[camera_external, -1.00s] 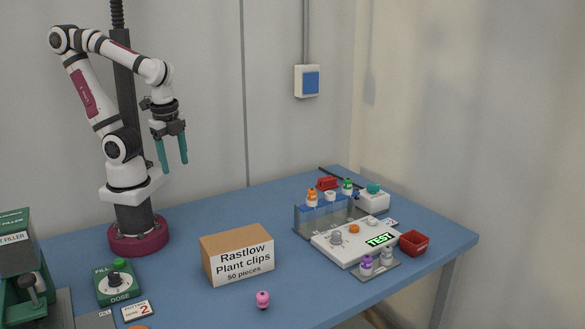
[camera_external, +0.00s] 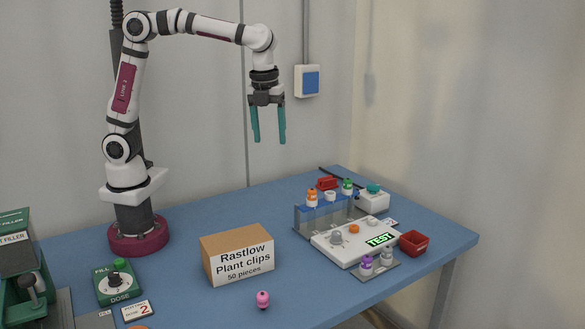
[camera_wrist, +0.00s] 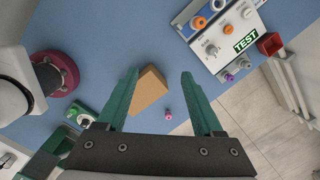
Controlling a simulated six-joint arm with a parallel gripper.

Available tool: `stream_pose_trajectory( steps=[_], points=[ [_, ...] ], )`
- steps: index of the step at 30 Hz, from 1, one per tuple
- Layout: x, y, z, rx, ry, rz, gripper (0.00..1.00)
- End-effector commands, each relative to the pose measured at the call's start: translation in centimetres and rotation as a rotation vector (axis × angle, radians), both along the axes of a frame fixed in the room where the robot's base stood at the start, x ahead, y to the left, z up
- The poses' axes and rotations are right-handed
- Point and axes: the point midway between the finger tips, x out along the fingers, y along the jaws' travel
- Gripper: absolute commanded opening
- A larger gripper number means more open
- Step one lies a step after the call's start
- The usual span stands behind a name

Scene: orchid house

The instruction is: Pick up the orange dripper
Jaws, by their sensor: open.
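The orange dripper (camera_external: 312,197) is a small bottle with an orange top and a pale body, upright in the rack (camera_external: 322,217) at the back right of the table. Its orange top also shows in the wrist view, upper middle right (camera_wrist: 200,22). A green-topped dripper (camera_external: 347,186) and a white-topped one (camera_external: 330,196) are in the rack near it. My gripper (camera_external: 269,140) points down, open and empty, high above the table, left of the rack. Its teal fingers show apart in the wrist view (camera_wrist: 160,73).
A white tester (camera_external: 352,243) with an orange button sits before the rack; purple and grey drippers stand in a holder (camera_external: 389,268) at its front. A red bin (camera_external: 414,243) is right. A cardboard box (camera_external: 237,256) and a pink dripper (camera_external: 263,299) are front centre.

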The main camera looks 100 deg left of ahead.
Motion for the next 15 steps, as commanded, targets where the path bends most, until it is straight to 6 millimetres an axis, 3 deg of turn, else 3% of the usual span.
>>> stream_pose_trajectory(
  steps=[1, 3, 6, 10, 15],
  points=[
    [3.0, 1.5, -0.6, -0.001, 0.011, -0.139, 0.68],
    [6.0, 3.2, -1.2, 0.005, 0.019, -0.324, 0.68],
    [8.3, 4.6, -2.0, 0.011, 0.023, -0.474, 0.68],
    [8.8, 5.1, -4.2, 0.012, 0.029, -0.518, 0.68],
    [9.1, 5.6, -9.2, 0.011, 0.027, -0.517, 0.68]
  ],
)
